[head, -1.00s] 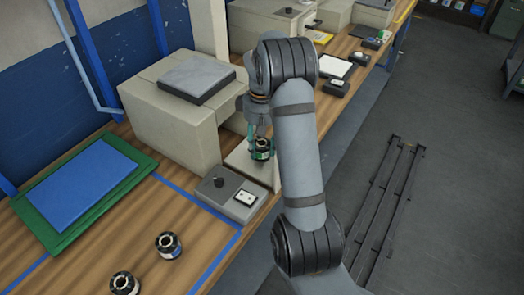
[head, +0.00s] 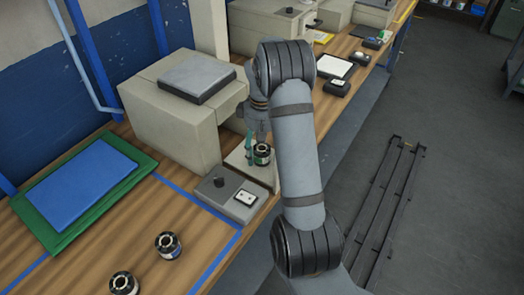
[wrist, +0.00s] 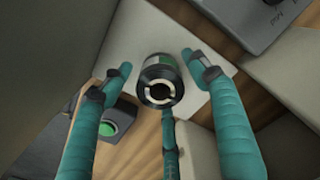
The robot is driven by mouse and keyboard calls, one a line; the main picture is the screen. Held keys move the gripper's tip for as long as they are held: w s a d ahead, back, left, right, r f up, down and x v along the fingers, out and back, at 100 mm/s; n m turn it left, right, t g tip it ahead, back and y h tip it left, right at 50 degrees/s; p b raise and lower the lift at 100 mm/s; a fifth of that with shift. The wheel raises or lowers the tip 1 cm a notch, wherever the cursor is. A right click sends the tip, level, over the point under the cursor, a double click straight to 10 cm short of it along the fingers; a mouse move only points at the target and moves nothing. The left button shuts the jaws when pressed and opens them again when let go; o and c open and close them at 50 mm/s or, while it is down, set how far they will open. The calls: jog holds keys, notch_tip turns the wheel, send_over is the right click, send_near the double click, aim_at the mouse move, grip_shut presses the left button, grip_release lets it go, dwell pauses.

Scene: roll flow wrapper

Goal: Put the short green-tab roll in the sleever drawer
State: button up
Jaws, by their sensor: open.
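The short roll (head: 262,154) is dark with a pale core and a green patch on its side. It stands upright on the light plate of the sleever drawer (head: 238,158), in front of the beige machine. In the wrist view the roll (wrist: 160,82) shows end-on over the pale drawer plate (wrist: 142,35). My gripper (head: 257,137) is open, its teal fingers around the roll. In the wrist view gaps show between the roll and the left and right fingers of my gripper (wrist: 158,72); a third finger is below it, and contact there is unclear.
A grey control box (head: 228,192) with a black knob stands just in front of the drawer. Two other rolls (head: 168,245) (head: 124,284) stand at the lower left. A blue sheet on a green mat (head: 60,235) lies left. A green-button box (wrist: 112,124) is close by.

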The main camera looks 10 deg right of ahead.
aim_at(262, 148)
notch_tip(262, 148, up, 12)
jog(key=p, duration=0.1)
jog(key=shift+r, duration=0.2)
dwell(0.3)
